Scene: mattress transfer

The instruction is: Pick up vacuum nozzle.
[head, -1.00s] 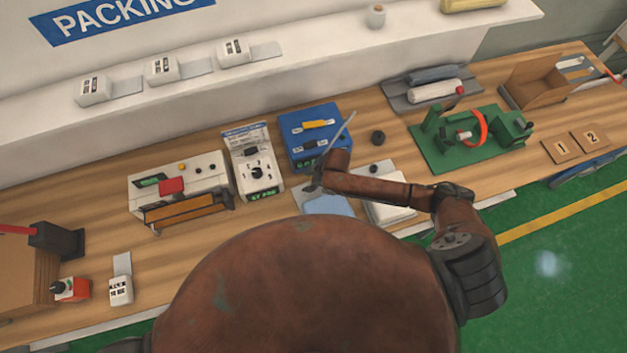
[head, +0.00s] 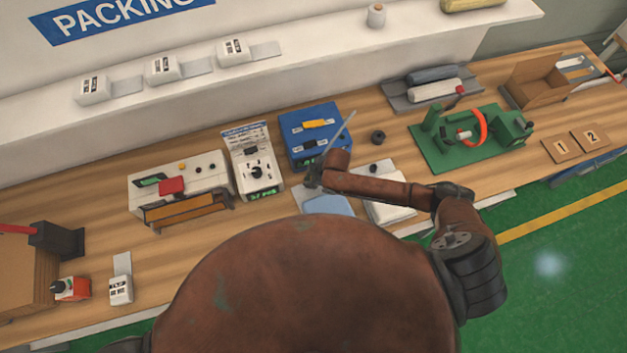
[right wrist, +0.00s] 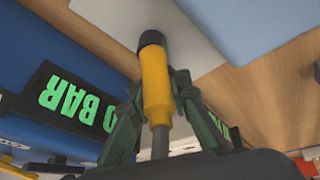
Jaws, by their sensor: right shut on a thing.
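The vacuum nozzle (right wrist: 155,82) shows in the right wrist view as a yellow cylinder with a black tip and a grey stem. My right gripper (right wrist: 158,112) is shut on it, with a dark finger on each side of the yellow body. The black tip points away from the palm, over a grey plate. In the head view my right gripper (head: 313,178) is in front of the blue box (head: 304,134), and a thin grey rod slants up beside my wrist. The nozzle's body is too small to make out there. My left gripper is out of view.
A white instrument (head: 253,160) stands left of the blue box. A pale blue pad (head: 328,205) and a white block (head: 388,211) lie near the table's front edge. A black knob (head: 378,137) sits behind my forearm.

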